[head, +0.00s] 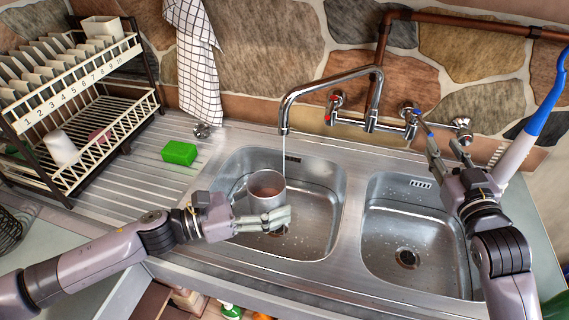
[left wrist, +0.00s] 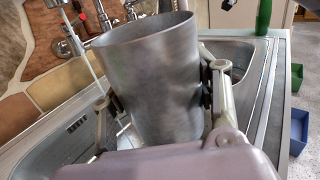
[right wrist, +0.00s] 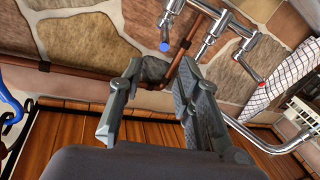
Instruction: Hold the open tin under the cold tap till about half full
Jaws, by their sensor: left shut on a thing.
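The open metal tin (head: 266,184) is upright over the left basin. My left gripper (head: 264,220) is shut around it; the left wrist view shows the tin (left wrist: 155,85) between the fingers. A thin stream of water (head: 284,150) falls from the spout (head: 284,118). In the left wrist view the stream (left wrist: 88,62) passes beside the tin, outside its rim. The water level inside the tin cannot be seen. The blue-marked cold tap (head: 411,112) is on the wall mixer. My right gripper (head: 446,146) is open and empty near it; the tap's blue end (right wrist: 164,46) shows beyond the fingertips.
The red-marked hot tap (head: 334,108) is left of the cold one. The empty right basin (head: 405,245) has a drain. A green sponge (head: 180,152) lies on the drainboard near a dish rack (head: 70,110). A blue and white brush (head: 540,115) stands at right, close to my right arm.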

